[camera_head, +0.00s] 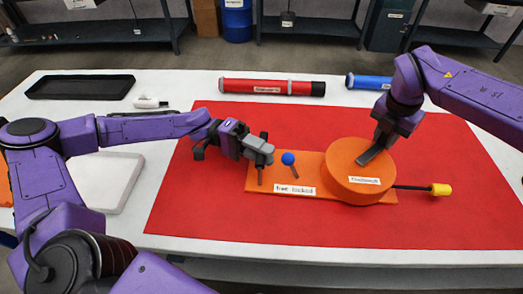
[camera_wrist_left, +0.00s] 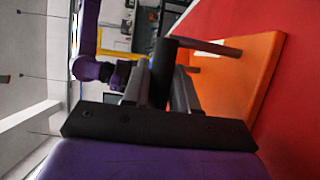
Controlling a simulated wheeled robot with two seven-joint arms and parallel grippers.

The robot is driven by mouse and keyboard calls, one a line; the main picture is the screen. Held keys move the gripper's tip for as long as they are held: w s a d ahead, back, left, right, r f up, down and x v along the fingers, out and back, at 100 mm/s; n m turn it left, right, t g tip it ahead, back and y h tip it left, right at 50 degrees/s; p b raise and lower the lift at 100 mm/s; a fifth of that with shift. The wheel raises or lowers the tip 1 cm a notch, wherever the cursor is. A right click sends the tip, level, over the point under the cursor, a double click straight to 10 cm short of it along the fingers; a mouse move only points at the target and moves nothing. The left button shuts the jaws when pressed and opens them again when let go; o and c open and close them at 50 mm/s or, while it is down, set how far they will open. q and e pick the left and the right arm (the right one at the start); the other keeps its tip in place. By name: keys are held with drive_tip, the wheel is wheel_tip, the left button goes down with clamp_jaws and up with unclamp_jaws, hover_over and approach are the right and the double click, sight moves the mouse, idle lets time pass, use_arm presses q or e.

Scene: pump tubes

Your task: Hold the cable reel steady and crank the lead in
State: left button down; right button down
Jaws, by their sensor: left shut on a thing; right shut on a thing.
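The cable reel is a round orange drum (camera_head: 352,190) on a flat orange base (camera_head: 325,192), which also shows in the left wrist view (camera_wrist_left: 262,85). A dark lead with a yellow end (camera_head: 440,189) sticks out at the right. A blue ball knob (camera_head: 288,158) stands on a short post. My left gripper (camera_head: 262,152) is shut on a dark upright grip (camera_head: 263,136) at the base's left end; this dark cylinder sits between the fingers in the left wrist view (camera_wrist_left: 163,72). My right gripper (camera_head: 372,154) is shut at the drum's top; its fingers hide what they hold.
The base lies on a red mat (camera_head: 200,215) on a white table. Behind are a red tube (camera_head: 265,87), a blue tube (camera_head: 368,81) and a black tray (camera_head: 80,87). A white tray (camera_head: 110,180) is at the left. The mat's front is clear.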

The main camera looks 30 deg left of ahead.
drive_tip(key=shift+s+d+f+m, duration=0.1)
drive_tip(key=shift+s+d+m, duration=0.2)
drive_tip(key=shift+d+m, duration=0.45)
drive_tip(key=shift+a, duration=0.1)
drive_tip(key=shift+r, duration=0.25)
drive_tip(key=c, duration=0.5)
unclamp_jaws()
